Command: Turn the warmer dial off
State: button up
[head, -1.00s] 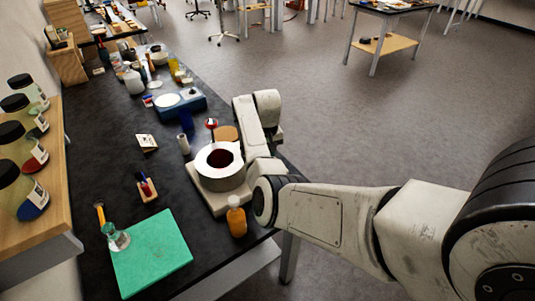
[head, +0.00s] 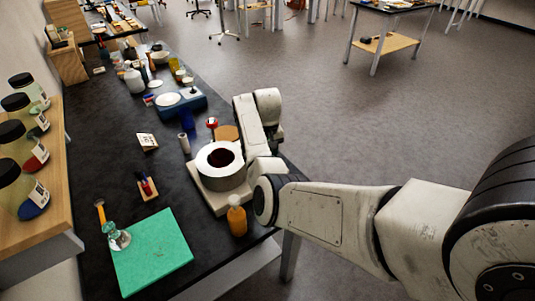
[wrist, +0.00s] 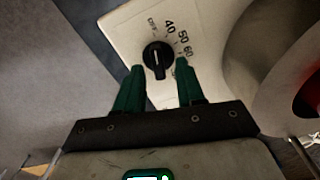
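The warmer has a pale base (head: 207,197) with a white ring-shaped body (head: 208,174) holding a dark red content. In the wrist view its cream panel (wrist: 118,24) carries a black dial (wrist: 157,58), with OFF, 40, 50 and 60 printed around its upper side. Where the dial's pointer stands is too small to tell surely. My gripper (wrist: 159,67) is open, its green fingers on either side of the dial's lower part, with gaps visible. Contact is not visible. In the head view my arm hides the dial and my fingertips.
An orange bottle (head: 237,217) stands beside the warmer base, close to my arm. A green mat (head: 155,255), a small rack (head: 148,190) and a white cylinder (head: 184,143) are on the dark bench. The rounded warmer body (wrist: 240,60) is close right of the fingers in the wrist view.

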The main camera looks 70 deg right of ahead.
notch_tip(320, 180, up, 11)
jog(key=b, duration=0.2)
jog(key=shift+f, duration=0.15)
dwell(0.7)
